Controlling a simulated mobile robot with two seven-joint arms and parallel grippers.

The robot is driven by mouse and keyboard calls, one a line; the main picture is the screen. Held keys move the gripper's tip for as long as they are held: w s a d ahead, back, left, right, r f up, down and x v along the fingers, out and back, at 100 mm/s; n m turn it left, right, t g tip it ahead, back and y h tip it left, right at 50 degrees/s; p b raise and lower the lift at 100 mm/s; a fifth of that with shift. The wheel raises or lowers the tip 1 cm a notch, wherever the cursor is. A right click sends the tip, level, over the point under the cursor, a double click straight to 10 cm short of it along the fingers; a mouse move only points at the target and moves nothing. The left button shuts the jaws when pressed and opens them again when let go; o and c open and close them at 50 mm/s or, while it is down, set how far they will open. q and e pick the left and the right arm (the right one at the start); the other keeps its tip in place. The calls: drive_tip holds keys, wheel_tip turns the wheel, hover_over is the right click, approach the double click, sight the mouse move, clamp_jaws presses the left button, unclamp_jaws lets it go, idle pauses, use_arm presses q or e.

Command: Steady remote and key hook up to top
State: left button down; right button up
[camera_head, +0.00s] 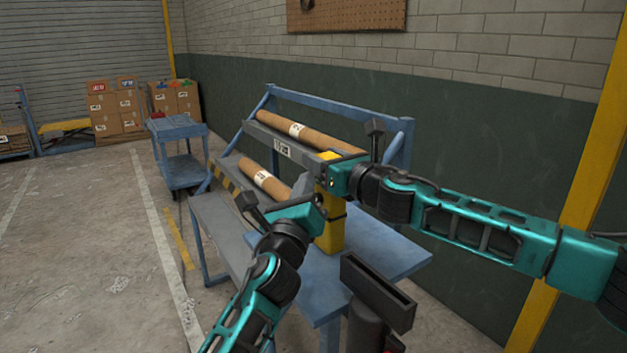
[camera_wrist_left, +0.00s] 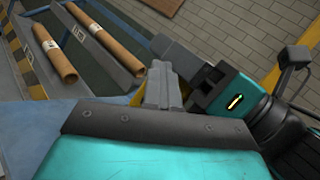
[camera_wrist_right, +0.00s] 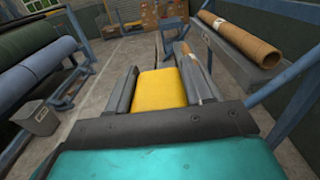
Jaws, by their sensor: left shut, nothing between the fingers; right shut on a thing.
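A yellow block-like body (camera_head: 331,233), which I take to be the remote, stands over the blue table, with a dark band across it. My right gripper (camera_head: 323,183) is shut on its upper part, and the yellow shows between the fingers in the right wrist view (camera_wrist_right: 160,88). My left gripper (camera_head: 319,207) is shut and empty, close beside the yellow body and just below the right gripper. Its closed fingers show in the left wrist view (camera_wrist_left: 162,85), with a sliver of yellow behind them. I cannot make out a key hook.
A blue rack (camera_head: 345,99) holds brown cardboard tubes (camera_head: 315,133) just behind. A blue table surface (camera_head: 385,248) lies below the grippers. A blue cart (camera_head: 180,165) and stacked boxes (camera_head: 115,108) stand farther back left. The left floor is mostly free.

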use_arm(q)
drive_tip(key=shift+s+d+r, duration=0.2)
drive_tip(key=shift+d+r, duration=0.05)
drive_tip(key=shift+r, duration=0.15)
use_arm(e)
drive_tip(key=shift+s+a+f, duration=0.3)
drive_tip(key=shift+s+a, duration=0.05)
drive_tip(key=shift+a, duration=0.25)
use_arm(q)
drive_tip(key=shift+s+a+f, duration=0.1)
drive_tip(key=shift+s+a, duration=0.5)
drive_tip(key=shift+a, duration=0.3)
use_arm(e)
drive_tip(key=shift+w+d+r, duration=0.1)
drive_tip(key=shift+d, duration=0.1)
use_arm(q)
drive_tip(key=shift+s+a+f, duration=0.1)
drive_tip(key=shift+s+a, duration=0.65)
drive_tip(key=shift+a, duration=0.3)
drive_tip(key=shift+s+a+f, duration=0.1)
drive_tip(key=shift+s+a, duration=0.6)
drive_tip(key=shift+a, duration=0.35)
use_arm(e)
drive_tip(key=shift+w+d, duration=0.1)
drive_tip(key=shift+d, duration=0.1)
drive_tip(key=shift+r, duration=0.15)
drive_tip(key=o, duration=1.3)
drive_tip(key=shift+o, duration=0.2)
